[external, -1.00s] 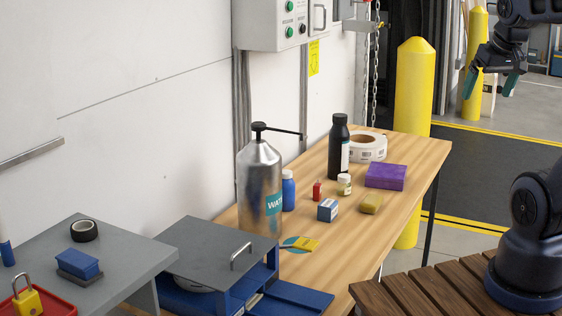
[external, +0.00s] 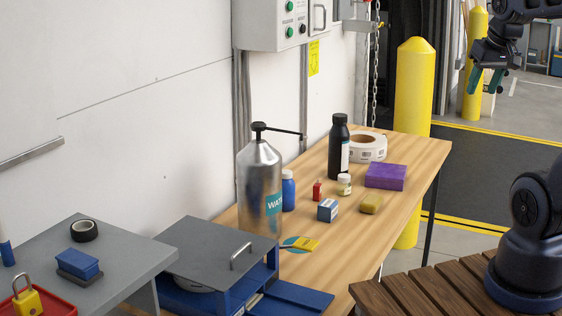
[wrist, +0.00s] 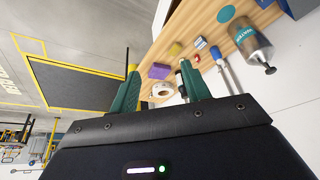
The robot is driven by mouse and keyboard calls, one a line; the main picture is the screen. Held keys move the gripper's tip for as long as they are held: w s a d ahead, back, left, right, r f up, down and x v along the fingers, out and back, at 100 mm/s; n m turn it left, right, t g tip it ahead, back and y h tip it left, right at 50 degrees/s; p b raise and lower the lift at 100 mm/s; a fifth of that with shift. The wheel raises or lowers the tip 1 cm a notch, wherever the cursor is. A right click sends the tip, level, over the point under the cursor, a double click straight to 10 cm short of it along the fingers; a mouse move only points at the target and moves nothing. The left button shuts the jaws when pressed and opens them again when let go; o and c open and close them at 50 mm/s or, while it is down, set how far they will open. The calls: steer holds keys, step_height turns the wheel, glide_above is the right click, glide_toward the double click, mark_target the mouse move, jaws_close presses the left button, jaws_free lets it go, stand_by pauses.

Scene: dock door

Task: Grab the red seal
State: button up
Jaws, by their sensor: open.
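A small red item (external: 317,190), which looks like the red seal, stands on the wooden table between a blue bottle and a small white-labelled jar. In the wrist view a tiny red spot (wrist: 197,58) shows among the table items, too small to make out well. My gripper (external: 486,82) is up at the top right, well away from the red item and beyond the table's right edge. In the wrist view its two green fingers (wrist: 159,66) stand wide apart with nothing held between them.
Close around the red item are the blue bottle (external: 288,191), the jar (external: 344,186) and a blue-white box (external: 327,210). A tall black bottle (external: 338,150), tape roll (external: 369,148) and purple block (external: 385,176) stand behind. A metal water flask (external: 258,180) is left. The table's right front is clear.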

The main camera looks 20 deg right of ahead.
steer(key=w+a+f+m, duration=0.1)
steer(key=w+a+m, duration=0.1)
steer(key=w, duration=1.4)
steer(key=m+h, duration=0.3)
steer(key=m, duration=0.2)
glide_above(317, 184)
steer(key=s+a, duration=0.2)
step_height(317, 184, down, 37)
steer(key=shift+g, duration=0.5)
steer(key=x, duration=0.4)
steer(key=shift+f, duration=0.35)
steer(key=shift+s+x, duration=0.15)
steer(key=shift+x, duration=1.2)
steer(key=shift+s+x, duration=0.15)
steer(key=shift+x, duration=1.2)
steer(key=shift+d, duration=0.1)
jaws_close()
steer(key=shift+r, duration=0.1)
